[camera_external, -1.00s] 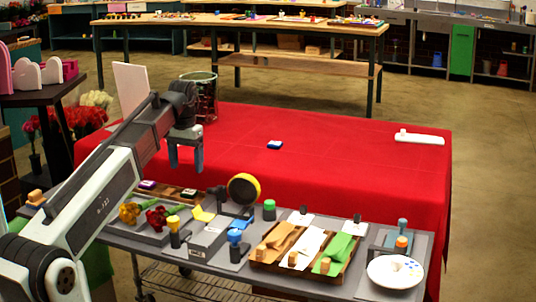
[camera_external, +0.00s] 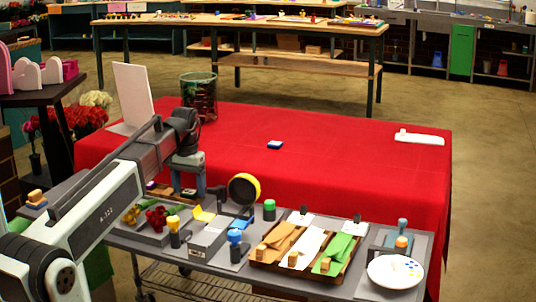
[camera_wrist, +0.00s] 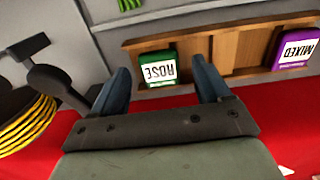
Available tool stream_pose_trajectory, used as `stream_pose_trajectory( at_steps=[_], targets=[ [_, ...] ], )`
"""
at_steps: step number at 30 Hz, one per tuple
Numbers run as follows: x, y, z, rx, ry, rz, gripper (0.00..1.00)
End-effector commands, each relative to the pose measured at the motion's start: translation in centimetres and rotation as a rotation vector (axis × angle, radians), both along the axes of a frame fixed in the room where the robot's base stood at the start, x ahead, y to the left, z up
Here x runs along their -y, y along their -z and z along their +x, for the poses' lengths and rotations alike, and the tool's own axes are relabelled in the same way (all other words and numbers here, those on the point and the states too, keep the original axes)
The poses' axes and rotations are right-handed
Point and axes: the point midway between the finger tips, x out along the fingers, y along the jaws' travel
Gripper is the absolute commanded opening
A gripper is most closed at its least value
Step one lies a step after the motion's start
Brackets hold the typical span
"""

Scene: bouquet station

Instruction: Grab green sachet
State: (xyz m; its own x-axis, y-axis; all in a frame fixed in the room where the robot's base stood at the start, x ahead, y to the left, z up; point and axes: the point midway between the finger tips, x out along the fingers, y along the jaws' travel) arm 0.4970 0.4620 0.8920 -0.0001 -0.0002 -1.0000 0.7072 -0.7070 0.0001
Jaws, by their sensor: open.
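The green sachet (camera_wrist: 157,68), with a white label reading ROSE, lies in a wooden tray (camera_wrist: 222,50) in the wrist view. My gripper (camera_wrist: 160,72) is open, with its two blue-grey fingers on either side of the green sachet in that view. I cannot tell whether they touch it. In the external view my gripper (camera_external: 188,189) is low over the tray at the back left of the grey cart, and its fingers largely hide the green sachet.
A purple sachet (camera_wrist: 296,47) labelled MIXED lies in the same tray. A yellow tape roll (camera_external: 244,188) on a dark stand is right of my gripper. Several tools and a tray of wraps crowd the cart. The red table (camera_external: 330,150) behind is mostly clear.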

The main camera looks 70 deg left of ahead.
Motion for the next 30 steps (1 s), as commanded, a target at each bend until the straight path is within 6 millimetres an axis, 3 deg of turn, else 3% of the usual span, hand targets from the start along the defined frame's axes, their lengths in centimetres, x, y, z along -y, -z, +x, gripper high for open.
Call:
stream_pose_trajectory(
  at_steps=[7, 25, 30],
  targets=[
    [-0.01, 0.09, 0.01, 0.0, 0.0, 0.0, 0.75],
    [-0.01, 0.06, 0.01, 0.0, 0.0, 0.0, 0.17],
    [-0.01, 0.06, 0.01, 0.0, 0.0, 0.0, 0.17]
  ],
)
